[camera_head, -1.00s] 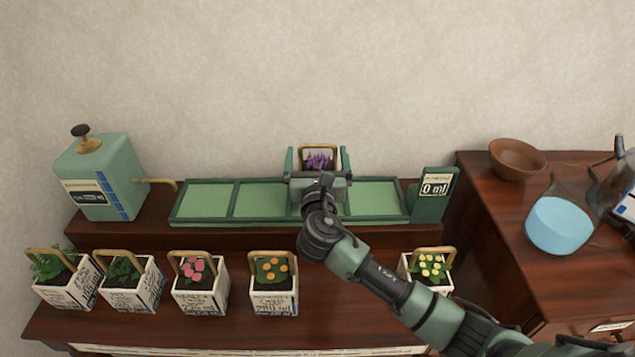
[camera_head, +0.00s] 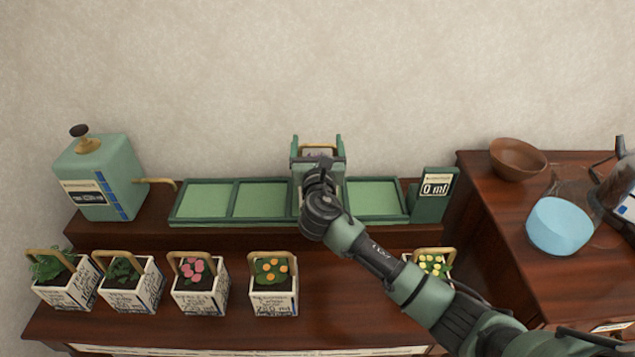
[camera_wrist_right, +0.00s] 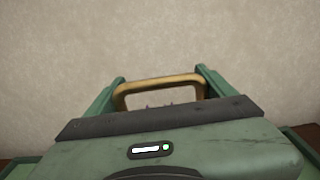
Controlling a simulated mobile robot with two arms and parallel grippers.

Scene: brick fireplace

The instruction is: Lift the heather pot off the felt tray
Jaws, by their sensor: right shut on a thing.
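The heather pot (camera_head: 318,152) stands at the felt tray's third section and is mostly hidden behind my right gripper. Its tan handle shows in the right wrist view (camera_wrist_right: 160,83), with small purple tips below it. The long green felt tray (camera_head: 204,201) has several sections, and the others in view are empty. My right gripper (camera_head: 317,143) is shut on the heather pot, one green finger along each side. I cannot tell whether the pot's base touches the felt. My left gripper is not in view.
A green dispenser (camera_head: 100,180) with a spout stands left of the tray. A "0 ml" display (camera_head: 435,190) stands at its right end. Several potted plants (camera_head: 273,283) line the lower front shelf.

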